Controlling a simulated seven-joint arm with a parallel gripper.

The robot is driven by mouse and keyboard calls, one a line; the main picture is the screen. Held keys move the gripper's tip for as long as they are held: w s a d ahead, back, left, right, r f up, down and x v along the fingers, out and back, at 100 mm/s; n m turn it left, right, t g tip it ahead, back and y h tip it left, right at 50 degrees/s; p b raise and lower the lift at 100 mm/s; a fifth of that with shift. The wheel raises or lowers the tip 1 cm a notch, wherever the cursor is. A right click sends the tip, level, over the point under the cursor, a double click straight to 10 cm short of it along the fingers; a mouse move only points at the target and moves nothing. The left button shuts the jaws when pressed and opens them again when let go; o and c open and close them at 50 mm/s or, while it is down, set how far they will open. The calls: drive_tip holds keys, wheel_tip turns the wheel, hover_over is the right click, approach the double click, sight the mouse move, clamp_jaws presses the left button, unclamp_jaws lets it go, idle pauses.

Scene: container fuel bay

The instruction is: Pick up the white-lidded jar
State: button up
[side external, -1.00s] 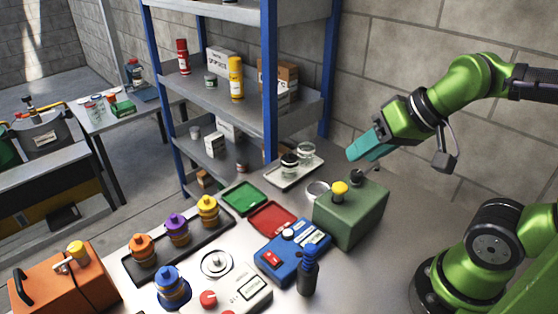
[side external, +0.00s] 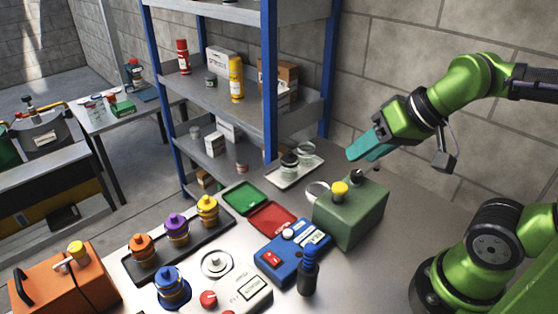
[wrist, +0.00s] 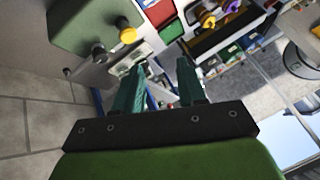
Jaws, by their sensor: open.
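The jar with the pale, whitish lid (side external: 305,149) stands upright on a small white tray (side external: 285,182) at the back of the bench, beside the shelf. A jar with a dark lid (side external: 289,160) stands just left of it on the same tray. My gripper (side external: 362,148) is in the air to the right of the tray, above and behind the green box, apart from both jars. In the wrist view its two teal fingers (wrist: 162,66) are spread with nothing between them. The tray shows there beyond the left finger (wrist: 122,68); its jars are too small to tell apart.
A green box (side external: 350,215) with a yellow knob stands in front of the tray. A white ring (side external: 317,189) lies beside it. A green tray (side external: 244,198) and a red tray (side external: 271,218) lie to the left. The blue-posted shelf (side external: 270,100) rises close behind the jars.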

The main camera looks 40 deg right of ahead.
drive_tip(key=shift+c, duration=0.2)
drive_tip(key=n+g+h, duration=0.2)
drive_tip(key=n+g, duration=0.1)
drive_tip(key=g, duration=0.4)
hover_over(306, 154)
drive_tip(key=d, duration=0.3)
wheel_tip(306, 154, down, 8)
drive_tip(key=w+r+n, duration=0.1)
drive_tip(key=w+r, duration=0.1)
drive_tip(key=f, duration=1.1)
drive_tip(key=shift+s+d+f, duration=0.2)
drive_tip(key=shift+d+f, duration=0.2)
drive_tip(key=shift+f, duration=2.55)
